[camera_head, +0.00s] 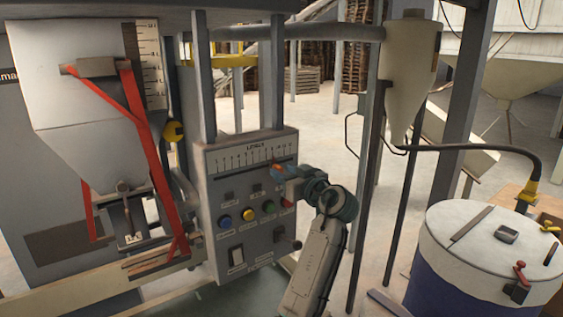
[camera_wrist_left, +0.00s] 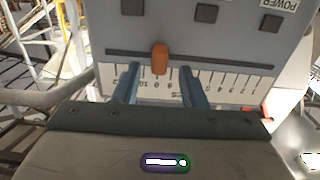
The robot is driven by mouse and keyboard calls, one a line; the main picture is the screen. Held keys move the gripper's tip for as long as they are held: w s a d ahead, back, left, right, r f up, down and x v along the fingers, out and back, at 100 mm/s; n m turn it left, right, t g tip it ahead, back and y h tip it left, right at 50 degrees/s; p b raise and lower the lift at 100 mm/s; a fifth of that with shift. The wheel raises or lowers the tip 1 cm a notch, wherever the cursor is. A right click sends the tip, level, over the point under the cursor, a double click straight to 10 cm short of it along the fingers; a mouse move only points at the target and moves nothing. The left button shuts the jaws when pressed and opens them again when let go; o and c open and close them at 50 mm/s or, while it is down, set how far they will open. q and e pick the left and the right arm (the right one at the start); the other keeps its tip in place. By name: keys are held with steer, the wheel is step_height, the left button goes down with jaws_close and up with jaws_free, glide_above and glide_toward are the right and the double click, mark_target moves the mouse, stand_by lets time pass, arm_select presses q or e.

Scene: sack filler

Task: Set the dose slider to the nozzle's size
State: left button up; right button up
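The dose slider is an orange knob (camera_wrist_left: 160,58) on a dark slot beside a printed number scale (camera_wrist_left: 225,82) on the grey control panel (camera_head: 232,185). In the wrist view the panel appears upside down. My left gripper (camera_wrist_left: 160,72) is open, its blue-grey fingertips on either side of the knob with a gap on each side. In the head view my left gripper (camera_head: 284,171) is at the panel's right side, below the scale. The filler nozzle (camera_head: 128,212) is under the white hopper at left; its small label is too blurred to read surely. My right gripper is not in view.
Coloured buttons (camera_head: 248,214) and switches sit on the panel below my gripper. Red straps (camera_head: 143,140) hang along the hopper (camera_head: 75,95). A white-lidded drum (camera_head: 490,240) stands at right. Metal posts rise behind and right of the panel.

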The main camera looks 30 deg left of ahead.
mark_target(290, 159)
arm_select(q)
steer(key=shift+p+x, duration=0.3)
steer(key=shift+x, duration=0.7)
jaws_close()
steer(key=shift+w+d+f+b, duration=0.15)
steer(key=shift+w+b, duration=0.1)
steer(key=shift+b, duration=0.2)
steer(key=w+b, duration=0.1)
steer(key=b, duration=0.1)
steer(key=w+d+b, duration=0.1)
steer(key=w, duration=0.1)
steer(key=w+d+b, duration=0.1)
steer(key=b, duration=0.1)
steer(key=shift+w+f+b, duration=0.1)
steer(key=shift+w+b, duration=0.25)
steer(key=shift+w+d+r, duration=0.1)
steer(key=shift+w+r, duration=0.1)
steer(key=shift+w, duration=0.1)
steer(key=shift+r, duration=0.15)
